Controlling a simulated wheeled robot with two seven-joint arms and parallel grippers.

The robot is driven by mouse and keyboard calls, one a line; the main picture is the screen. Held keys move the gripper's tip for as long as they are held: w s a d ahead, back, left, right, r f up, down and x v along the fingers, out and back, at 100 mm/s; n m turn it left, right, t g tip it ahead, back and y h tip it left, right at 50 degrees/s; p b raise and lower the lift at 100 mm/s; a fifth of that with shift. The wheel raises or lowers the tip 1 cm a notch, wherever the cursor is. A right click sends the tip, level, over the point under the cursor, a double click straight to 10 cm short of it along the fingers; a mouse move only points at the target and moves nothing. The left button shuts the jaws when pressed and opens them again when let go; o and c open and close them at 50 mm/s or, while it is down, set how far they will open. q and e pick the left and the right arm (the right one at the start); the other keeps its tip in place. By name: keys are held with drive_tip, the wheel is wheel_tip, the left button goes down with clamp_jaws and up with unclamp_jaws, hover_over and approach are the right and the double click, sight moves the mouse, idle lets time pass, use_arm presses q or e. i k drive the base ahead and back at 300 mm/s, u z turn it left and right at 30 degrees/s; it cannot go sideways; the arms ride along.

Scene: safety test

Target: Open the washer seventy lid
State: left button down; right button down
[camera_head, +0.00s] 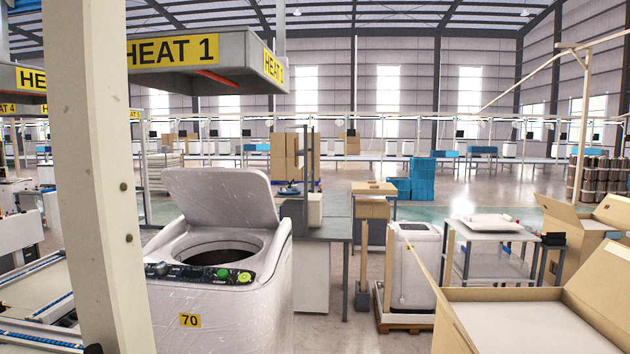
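A white top-loading washer (240,310) with a yellow label "70" stands left of the middle. Its lid (222,197) is raised and leans back at the rear of the top. The dark round drum opening (217,250) shows below the lid. A control panel (205,273) with a green and a yellow button runs along the front of the top. Neither of my grippers is in view.
A pale post (97,180) stands close on the left and covers part of the scene. A "HEAT 1" hood (200,62) hangs above the washer. A grey table (335,228) stands behind it. An open cardboard box (480,295) fills the front right.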

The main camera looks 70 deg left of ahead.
sight(215, 197)
drive_tip(key=i, duration=1.15)
drive_tip(key=u, duration=4.4)
